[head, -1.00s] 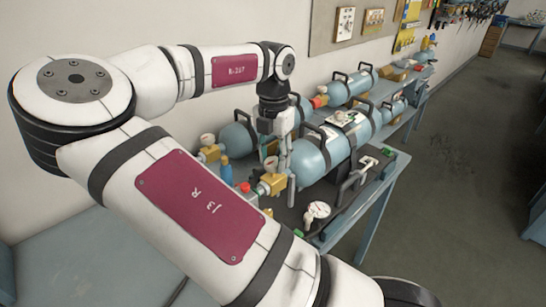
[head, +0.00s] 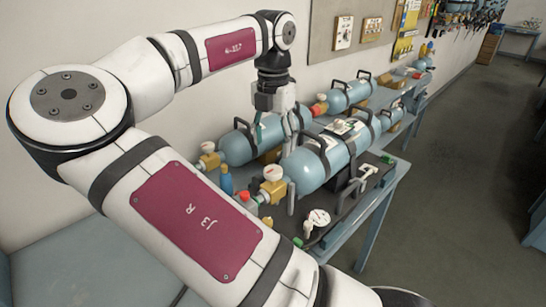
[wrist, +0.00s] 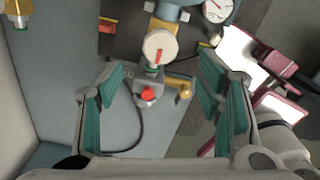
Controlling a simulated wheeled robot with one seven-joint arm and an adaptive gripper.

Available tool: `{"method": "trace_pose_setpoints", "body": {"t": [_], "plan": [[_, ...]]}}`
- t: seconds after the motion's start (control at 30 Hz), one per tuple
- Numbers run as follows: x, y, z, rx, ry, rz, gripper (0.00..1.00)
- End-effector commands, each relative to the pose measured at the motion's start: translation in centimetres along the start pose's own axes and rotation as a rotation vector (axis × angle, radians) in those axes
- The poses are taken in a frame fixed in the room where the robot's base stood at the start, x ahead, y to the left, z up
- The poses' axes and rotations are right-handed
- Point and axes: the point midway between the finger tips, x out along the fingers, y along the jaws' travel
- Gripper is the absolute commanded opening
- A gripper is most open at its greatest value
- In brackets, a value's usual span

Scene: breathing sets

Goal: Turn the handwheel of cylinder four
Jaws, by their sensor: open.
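Several blue cylinders lie on the bench; I cannot read which is number four. The front cylinder (head: 318,165) has a brass valve (head: 272,187) topped by a pale round handwheel (head: 273,172). A cylinder behind it (head: 238,147) has a similar handwheel (head: 208,147). My gripper (head: 280,140) is above the cylinders, behind the front handwheel, touching nothing that I can see. In the wrist view my gripper (wrist: 163,80) is open and empty. A pale handwheel with a red mark (wrist: 160,46) shows beyond the fingertips, about midway between them.
A grey block with a red knob (wrist: 148,95) sits below the handwheel in the wrist view. A gauge (head: 318,217) stands at the bench's near edge. Black carrying handles (head: 316,140) rise from the cylinders. Boards (head: 343,33) hang on the wall. The floor (head: 450,150) at right is clear.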

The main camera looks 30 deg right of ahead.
Motion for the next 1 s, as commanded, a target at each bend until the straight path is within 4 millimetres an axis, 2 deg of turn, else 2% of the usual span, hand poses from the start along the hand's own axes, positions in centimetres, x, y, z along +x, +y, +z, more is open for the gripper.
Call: {"method": "trace_pose_setpoints", "body": {"t": [0.13,0.33,1.0], "plan": [[-2.6,0.0,0.1,0.001,-0.002,-0.001,0.60],[-4.3,0.0,0.0,0.000,0.000,-0.001,0.60],[-4.5,-0.2,0.0,-0.005,0.007,0.002,0.60]]}}
